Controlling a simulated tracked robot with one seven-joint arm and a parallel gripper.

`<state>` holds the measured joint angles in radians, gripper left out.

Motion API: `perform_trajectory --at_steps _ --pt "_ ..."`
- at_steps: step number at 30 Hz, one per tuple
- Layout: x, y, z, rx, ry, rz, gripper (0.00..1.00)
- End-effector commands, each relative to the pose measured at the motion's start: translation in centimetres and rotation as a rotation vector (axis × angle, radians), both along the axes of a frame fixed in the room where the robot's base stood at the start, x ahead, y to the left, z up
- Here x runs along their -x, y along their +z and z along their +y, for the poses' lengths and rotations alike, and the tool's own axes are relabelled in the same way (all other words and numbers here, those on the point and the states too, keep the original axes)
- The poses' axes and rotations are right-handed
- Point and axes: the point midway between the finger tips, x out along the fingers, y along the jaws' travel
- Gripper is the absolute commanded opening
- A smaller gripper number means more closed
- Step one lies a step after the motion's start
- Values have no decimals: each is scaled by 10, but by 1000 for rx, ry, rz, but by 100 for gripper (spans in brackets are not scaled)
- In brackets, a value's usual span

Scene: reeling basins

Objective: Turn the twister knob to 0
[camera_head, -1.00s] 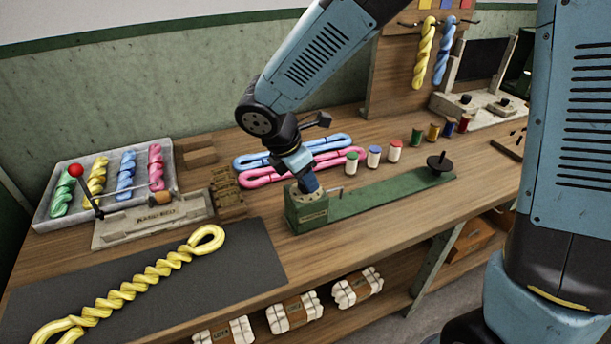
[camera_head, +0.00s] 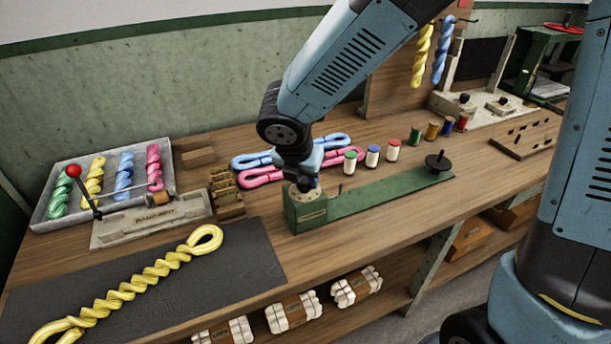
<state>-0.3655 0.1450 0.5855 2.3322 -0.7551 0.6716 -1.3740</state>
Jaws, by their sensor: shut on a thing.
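The twister (camera_head: 380,194) is a long green metal base on the bench, with a green box at its left end and a black spindle disc (camera_head: 437,162) at its right end. A pale round dial (camera_head: 300,192) shows on top of the box. My gripper (camera_head: 305,186) points down at the dial's middle and is shut on the knob there. The knob itself is mostly hidden by the fingers, and I cannot read the dial's marks or where the knob points.
Blue and pink skeins (camera_head: 260,172) lie close behind the box, with several thread spools (camera_head: 372,156) to their right. A wooden rack (camera_head: 226,194) stands left of it. A dark mat (camera_head: 235,268) with a yellow twisted skein (camera_head: 135,285) lies front left.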

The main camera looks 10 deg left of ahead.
Motion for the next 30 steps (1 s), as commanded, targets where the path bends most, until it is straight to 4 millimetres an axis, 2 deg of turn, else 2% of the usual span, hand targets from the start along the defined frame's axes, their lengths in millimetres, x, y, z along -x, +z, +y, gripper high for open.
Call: perform_trajectory --at_steps 13,14,15,21,30 --pt "0 1 2 -4 13 -2 9" --pt "0 1 2 -4 13 -2 42" --pt "0 1 2 -4 13 -1 46" --pt "0 0 1 -2 11 0 64" --pt "1 2 1 -2 9 0 64"
